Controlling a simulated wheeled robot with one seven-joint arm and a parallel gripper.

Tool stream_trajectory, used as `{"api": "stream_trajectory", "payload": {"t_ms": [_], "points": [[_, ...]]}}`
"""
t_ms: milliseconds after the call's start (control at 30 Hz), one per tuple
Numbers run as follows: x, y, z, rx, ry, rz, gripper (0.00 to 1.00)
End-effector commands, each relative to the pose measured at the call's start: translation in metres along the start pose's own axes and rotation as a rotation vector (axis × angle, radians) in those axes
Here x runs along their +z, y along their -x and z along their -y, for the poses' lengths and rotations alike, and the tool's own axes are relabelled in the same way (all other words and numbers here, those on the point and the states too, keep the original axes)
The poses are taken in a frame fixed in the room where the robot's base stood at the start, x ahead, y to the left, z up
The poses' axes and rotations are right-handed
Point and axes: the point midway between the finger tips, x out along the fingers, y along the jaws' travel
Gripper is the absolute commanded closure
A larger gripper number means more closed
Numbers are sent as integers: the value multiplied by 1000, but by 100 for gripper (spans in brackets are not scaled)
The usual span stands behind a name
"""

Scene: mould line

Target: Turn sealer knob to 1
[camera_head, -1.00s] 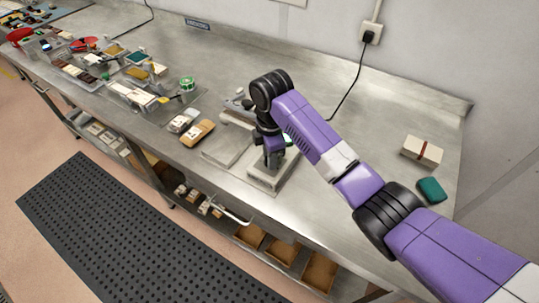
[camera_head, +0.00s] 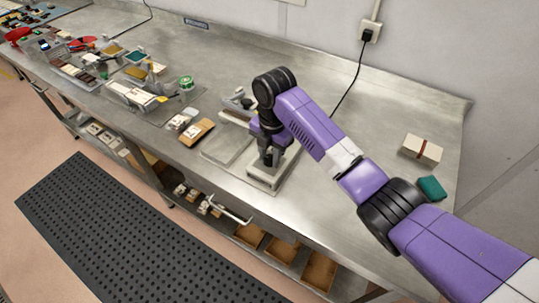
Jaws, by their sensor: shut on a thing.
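The sealer (camera_head: 283,172) is a pale grey, low device near the front edge of the steel bench. A flat metal plate (camera_head: 226,147) lies at its left. My gripper (camera_head: 270,158) points down over the sealer's front part, with its fingertips at the top of the device. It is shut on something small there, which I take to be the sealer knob. The knob, its marks and its pointer are hidden by the fingers or too small to read.
Left of the plate lie a tan block (camera_head: 197,132) and a pale block (camera_head: 180,121). A green tape roll (camera_head: 186,82) and many small items stand farther left. A banded box (camera_head: 422,150) and a green cloth (camera_head: 432,188) lie right. A black cable (camera_head: 350,88) hangs behind.

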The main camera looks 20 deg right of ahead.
Motion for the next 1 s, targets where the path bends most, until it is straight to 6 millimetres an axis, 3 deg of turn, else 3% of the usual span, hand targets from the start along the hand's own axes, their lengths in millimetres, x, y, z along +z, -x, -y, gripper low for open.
{"api": "stream_trajectory", "payload": {"t_ms": [500, 533, 633, 1000], "points": [[-1, 1, -1, 2, 21, -2, 100], [-1, 1, -1, 2, 21, -2, 65], [-1, 1, -1, 1, 20, -2, 47], [0, 4, -1, 2, 19, -1, 47]]}}
